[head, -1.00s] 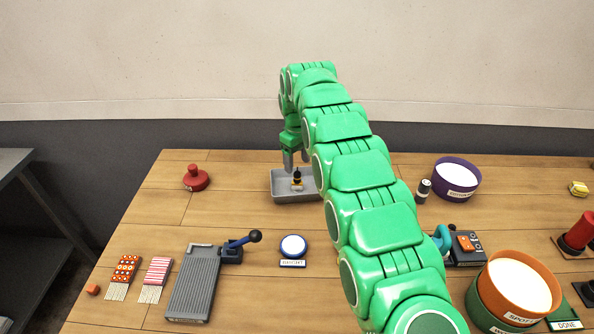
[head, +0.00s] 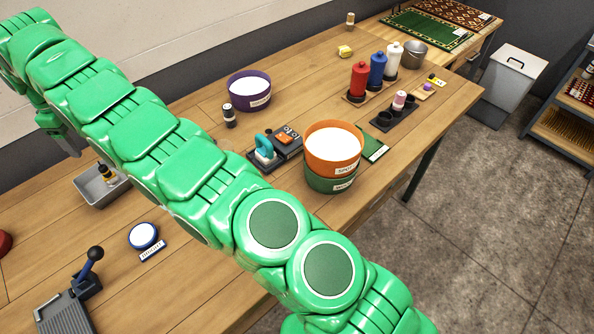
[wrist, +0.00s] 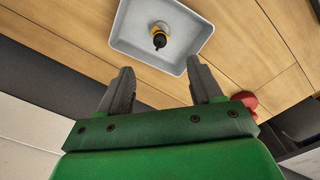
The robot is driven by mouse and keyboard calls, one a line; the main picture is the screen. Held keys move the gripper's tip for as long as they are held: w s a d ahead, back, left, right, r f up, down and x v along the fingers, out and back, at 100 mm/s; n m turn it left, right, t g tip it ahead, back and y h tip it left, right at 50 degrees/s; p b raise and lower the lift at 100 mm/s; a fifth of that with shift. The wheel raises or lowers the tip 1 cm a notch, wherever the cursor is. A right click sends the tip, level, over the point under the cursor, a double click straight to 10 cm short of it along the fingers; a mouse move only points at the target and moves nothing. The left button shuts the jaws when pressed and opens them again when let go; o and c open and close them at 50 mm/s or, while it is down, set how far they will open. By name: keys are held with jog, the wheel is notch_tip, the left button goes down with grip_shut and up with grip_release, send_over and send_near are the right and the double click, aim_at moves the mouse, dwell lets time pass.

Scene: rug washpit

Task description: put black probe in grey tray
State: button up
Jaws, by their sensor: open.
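The black probe (head: 106,173), with a yellow-orange collar, stands inside the grey tray (head: 88,194) at the left of the head view. In the wrist view the probe (wrist: 159,40) sits near the middle of the tray (wrist: 122,28), touching neither finger. My gripper (wrist: 161,76) is open, with nothing between its fingers, beside the tray and apart from the probe. In the head view my gripper (head: 67,142) shows at the far left, partly hidden by my arm. My arm also hides part of the tray's right side.
A round white-topped button (head: 143,236) and a lever device (head: 90,270) are in front. A bin (head: 503,85) stands on the floor.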

jog(key=w+d+r+m, duration=0.2)
jog(key=w+d+r, duration=0.1)
jog(key=d, duration=0.4)
jog(key=w+d+r+m, duration=0.1)
jog(key=w+d+r, duration=0.2)
jog(key=d, duration=0.4)
jog(key=w+d+r+m, duration=0.2)
jog(key=w+d+r, duration=0.15)
jog(key=d, duration=0.35)
jog(key=s+d+r+m, duration=0.1)
jog(key=d+r+m, duration=0.1)
jog(key=d, duration=0.9)
jog(key=s+d+r+m, duration=0.1)
jog(key=d+r+m, duration=0.1)
jog(key=d, duration=0.9)
jog(key=s+d+m+g, duration=0.1)
jog(key=s+d+m, duration=0.2)
jog(key=s+d, duration=0.5)
jog(key=s+d+m, duration=0.2)
jog(key=s+d, duration=0.4)
jog(key=d, duration=0.5)
jog(key=s+d+f+m, duration=0.2)
jog(key=s+d+f, duration=0.1)
jog(key=s, duration=0.6)
jog(key=s+d+f+m, duration=0.2)
jog(key=s+d+f, duration=0.2)
jog(key=s, duration=0.6)
jog(key=shift+s+d+g, duration=0.15)
jog(key=shift+d+g, duration=0.25)
jog(key=shift+d, duration=0.35)
